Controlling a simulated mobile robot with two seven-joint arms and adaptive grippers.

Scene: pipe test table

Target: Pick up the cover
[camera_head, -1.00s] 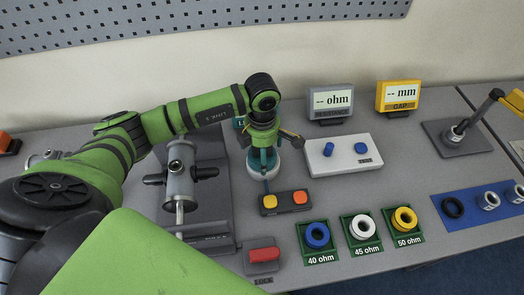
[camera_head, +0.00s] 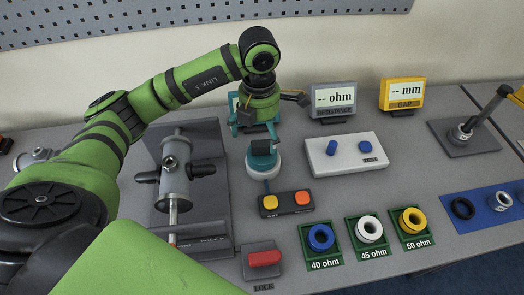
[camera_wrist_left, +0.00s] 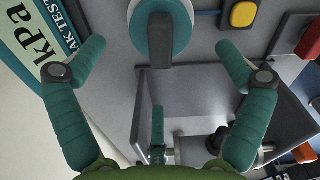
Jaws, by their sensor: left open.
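The thing I take for the cover is a round teal and white piece with a dark upright grip (camera_head: 262,161). It stands on the table behind the button box. It also shows at the top of the left wrist view (camera_wrist_left: 178,42). My left gripper (camera_head: 257,127) is open and empty just behind and above it in the head view. In the left wrist view its teal fingers (camera_wrist_left: 162,50) are spread on either side of the dark grip, apart from it. My right gripper is not in view.
A button box (camera_head: 286,203) stands in front of the cover. A metal pipe fixture (camera_head: 175,185) is to its left, and a white panel with blue knobs (camera_head: 342,162) to its right. Displays (camera_head: 334,100) stand behind. Ring trays (camera_head: 320,240) line the front.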

